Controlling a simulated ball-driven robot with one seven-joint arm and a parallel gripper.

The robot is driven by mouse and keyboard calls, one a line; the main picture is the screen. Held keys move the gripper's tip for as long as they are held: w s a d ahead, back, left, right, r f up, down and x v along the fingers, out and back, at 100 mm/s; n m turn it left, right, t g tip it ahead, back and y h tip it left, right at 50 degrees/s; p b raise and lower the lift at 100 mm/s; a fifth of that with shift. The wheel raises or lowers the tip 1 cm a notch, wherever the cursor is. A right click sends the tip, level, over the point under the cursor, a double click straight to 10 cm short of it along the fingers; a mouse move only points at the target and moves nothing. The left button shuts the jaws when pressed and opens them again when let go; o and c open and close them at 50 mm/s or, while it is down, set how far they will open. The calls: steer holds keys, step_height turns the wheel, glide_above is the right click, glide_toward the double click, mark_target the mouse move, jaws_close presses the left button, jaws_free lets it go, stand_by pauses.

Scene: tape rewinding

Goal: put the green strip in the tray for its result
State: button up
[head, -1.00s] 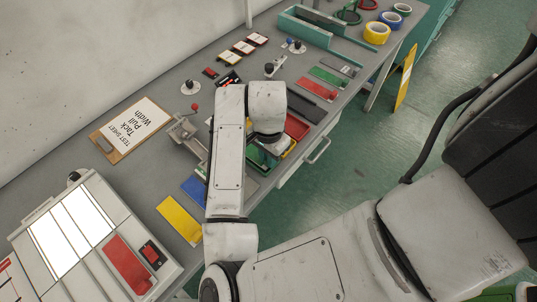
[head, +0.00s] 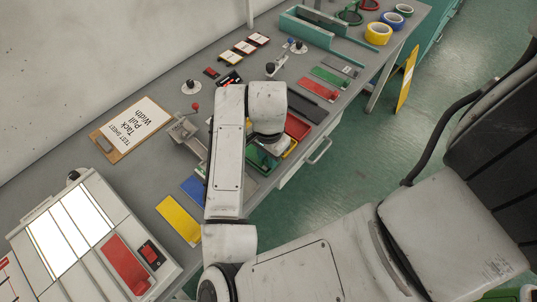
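A flat green strip (head: 330,77) lies on the grey bench right of centre, between a red strip and a grey strip. Another green piece (head: 262,159) shows under my wrist near the bench's front edge; I cannot tell whether it is a strip or a tray. A red tray (head: 297,127) and a yellow-rimmed tray (head: 291,148) sit beside it, partly covered by my arm. My gripper (head: 272,148) points down over these trays; its fingers are hidden, so I cannot see whether it holds anything.
A blue strip (head: 194,188) and a yellow strip (head: 179,219) lie left of my arm. A clipboard (head: 131,130), a metal fixture with a red knob (head: 190,124) and a panelled unit (head: 88,240) stand further left. Tape rolls (head: 378,33) and a teal holder (head: 309,27) are at the far end.

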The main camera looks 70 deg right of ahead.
steer(key=shift+s+p, duration=0.3)
steer(key=shift+p, duration=0.3)
step_height(320, 180, up, 12)
steer(key=shift+w+r+p, duration=0.15)
steer(key=shift+r+p, duration=0.1)
steer(key=shift+p, duration=0.15)
stand_by(1.5)
